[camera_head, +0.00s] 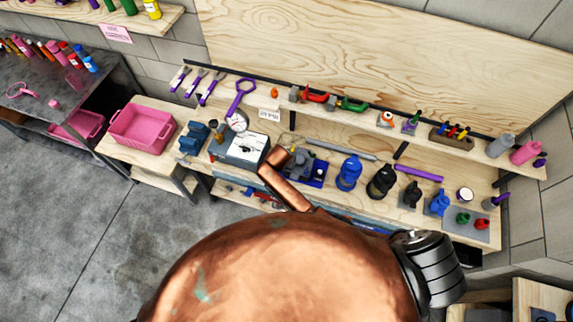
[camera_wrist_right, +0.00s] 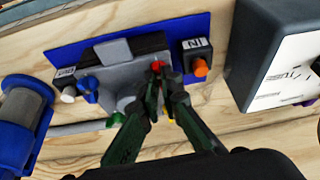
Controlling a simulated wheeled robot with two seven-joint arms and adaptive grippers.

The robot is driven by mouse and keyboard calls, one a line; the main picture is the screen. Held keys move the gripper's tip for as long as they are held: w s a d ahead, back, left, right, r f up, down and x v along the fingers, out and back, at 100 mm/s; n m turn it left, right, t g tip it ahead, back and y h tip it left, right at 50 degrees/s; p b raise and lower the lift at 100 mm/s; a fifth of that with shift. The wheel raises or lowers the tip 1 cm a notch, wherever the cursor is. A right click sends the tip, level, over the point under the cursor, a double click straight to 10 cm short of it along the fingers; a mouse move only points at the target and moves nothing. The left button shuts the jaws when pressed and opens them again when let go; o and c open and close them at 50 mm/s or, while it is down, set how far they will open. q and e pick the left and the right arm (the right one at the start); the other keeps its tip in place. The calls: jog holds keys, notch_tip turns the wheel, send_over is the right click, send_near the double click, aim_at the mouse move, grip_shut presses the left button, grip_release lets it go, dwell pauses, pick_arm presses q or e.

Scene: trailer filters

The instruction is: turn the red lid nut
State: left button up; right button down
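The red lid nut (camera_wrist_right: 156,66) shows as a small red piece at a grey fixture (camera_wrist_right: 118,52) on a blue base (camera_wrist_right: 58,58) in the right wrist view. My right gripper (camera_wrist_right: 159,77) has its dark green fingers reaching up to the nut, with the tips close together beside it. The fingers partly cover the nut, and I cannot tell whether they grip it. In the head view the fixture (camera_head: 300,162) is on the bench, partly hidden by my copper arm; I cannot make out the nut there. My left gripper is not in view.
An orange knob (camera_wrist_right: 200,68) is right of the nut. A dark box with a white face (camera_wrist_right: 290,55) stands further right. A blue and grey cylinder (camera_wrist_right: 22,112) is at left. In the head view, blue (camera_head: 348,173) and black (camera_head: 381,182) bottles stand right of the fixture.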

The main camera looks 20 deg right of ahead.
jog(key=shift+m, duration=0.4)
jog(key=c, duration=2.2)
grip_release()
jog(key=shift+w, duration=0.1)
jog(key=shift+o, duration=0.2)
jog(key=shift+r, duration=0.1)
jog(key=v, duration=0.7)
jog(key=shift+r, duration=0.15)
jog(key=shift+a, duration=0.1)
